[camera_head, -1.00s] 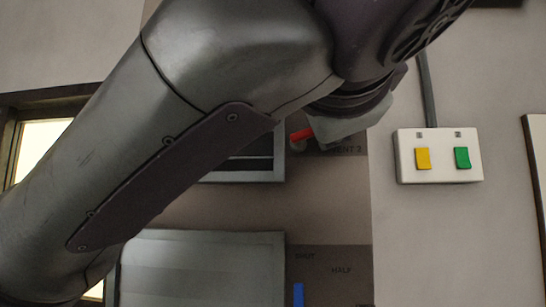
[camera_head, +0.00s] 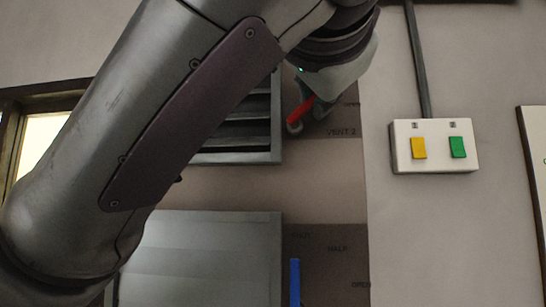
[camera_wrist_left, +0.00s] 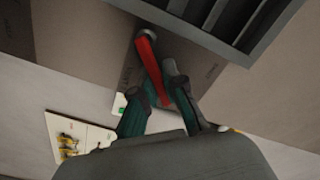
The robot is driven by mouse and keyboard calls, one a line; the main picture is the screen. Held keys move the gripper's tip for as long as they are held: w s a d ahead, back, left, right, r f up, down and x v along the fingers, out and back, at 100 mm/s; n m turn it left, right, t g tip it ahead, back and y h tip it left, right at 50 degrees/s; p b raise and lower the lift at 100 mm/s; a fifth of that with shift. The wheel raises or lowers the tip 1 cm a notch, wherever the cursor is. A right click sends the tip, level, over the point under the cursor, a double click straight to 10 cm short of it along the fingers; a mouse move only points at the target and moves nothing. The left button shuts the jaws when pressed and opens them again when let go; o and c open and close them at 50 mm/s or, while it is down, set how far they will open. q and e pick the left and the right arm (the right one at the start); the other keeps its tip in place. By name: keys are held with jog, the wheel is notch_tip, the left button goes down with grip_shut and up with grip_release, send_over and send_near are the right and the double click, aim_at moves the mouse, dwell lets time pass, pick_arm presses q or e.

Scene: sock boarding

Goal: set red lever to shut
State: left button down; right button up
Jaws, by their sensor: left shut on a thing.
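The red lever (camera_head: 301,111) sits on the dark plate (camera_head: 345,119) marked VENT 2, tilted up and to the right from its round pivot. OPEN is readable at the plate's right; the other position marks are hidden behind my arm. My left gripper (camera_head: 320,92) is around the lever's outer part, partly covered by my wrist. In the left wrist view, the red lever (camera_wrist_left: 149,62) runs between the two fingers of my left gripper (camera_wrist_left: 160,82), which is shut on it. The vent (camera_head: 240,135) beside the plate shows dark gaps between its slats. My right gripper is not in view.
Below is a second vent (camera_head: 200,250) with closed slats and an upright blue lever (camera_head: 295,282) on its own plate. To the right, a white box (camera_head: 433,146) carries a yellow and a green button. The wall between is clear.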

pick_arm(q)
jog(key=shift+a+r+n+b, duration=0.15)
jog(key=shift+r+n+b, duration=0.2)
jog(key=shift+n, duration=0.4)
jog(key=shift+a+r+n+b, duration=0.15)
jog(key=shift+r+n+b, duration=0.15)
jog(key=shift+n, duration=0.45)
jog(key=c, duration=1.2)
grip_release()
jog(key=shift+f, duration=0.1)
jog(key=shift+c, duration=0.2)
jog(key=shift+s+f, duration=0.1)
jog(key=shift+s, duration=0.15)
jog(key=s+a, duration=0.2)
jog(key=s, duration=0.9)
jog(key=shift+a, duration=0.4)
